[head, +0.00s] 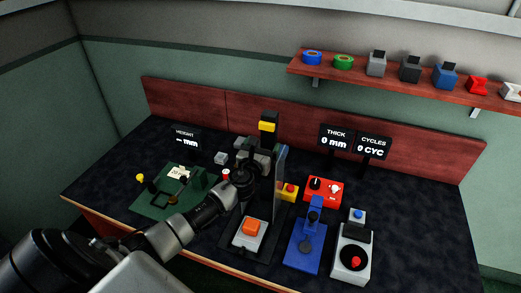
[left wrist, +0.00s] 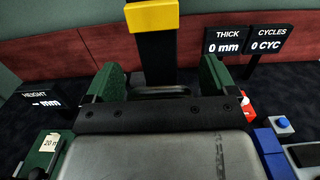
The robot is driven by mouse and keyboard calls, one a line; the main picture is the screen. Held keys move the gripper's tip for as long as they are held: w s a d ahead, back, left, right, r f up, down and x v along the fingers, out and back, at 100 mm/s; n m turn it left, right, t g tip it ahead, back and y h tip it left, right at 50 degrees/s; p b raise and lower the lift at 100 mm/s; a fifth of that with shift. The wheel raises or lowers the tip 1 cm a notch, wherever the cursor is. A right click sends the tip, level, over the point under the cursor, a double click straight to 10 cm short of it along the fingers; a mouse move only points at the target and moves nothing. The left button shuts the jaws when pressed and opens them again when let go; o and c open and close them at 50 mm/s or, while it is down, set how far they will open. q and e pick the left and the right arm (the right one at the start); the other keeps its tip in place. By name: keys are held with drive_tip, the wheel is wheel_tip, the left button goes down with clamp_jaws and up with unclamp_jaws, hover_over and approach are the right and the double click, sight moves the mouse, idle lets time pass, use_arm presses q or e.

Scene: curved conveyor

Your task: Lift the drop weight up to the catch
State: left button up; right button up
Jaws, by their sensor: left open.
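A black upright post (head: 268,140) with a yellow block (head: 268,126) near its top stands at the middle of the table. The post (left wrist: 157,58) and yellow block (left wrist: 152,16) also show in the left wrist view. My left gripper (head: 257,151) is open at the post's lower part. In the left wrist view its green-padded fingers (left wrist: 160,82) stand apart, with the post beyond and between them. A dark grey piece (left wrist: 163,93) shows low between the fingers; I cannot tell whether it is the drop weight. My gripper and wrist hide much of the post's base. My right gripper is not in view.
A clear upright panel (head: 280,183) stands close right of my wrist. An orange button box (head: 250,230), blue press (head: 306,240), red box (head: 323,191) and grey box (head: 352,252) are nearby. A green board (head: 160,207) lies left. Displays (head: 336,138) stand behind.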

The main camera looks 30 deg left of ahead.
use_arm(q)
drive_tip(key=b+v, duration=0.1)
drive_tip(key=v, duration=0.9)
drive_tip(key=shift+s, duration=0.35)
drive_tip(key=shift+d, duration=0.2)
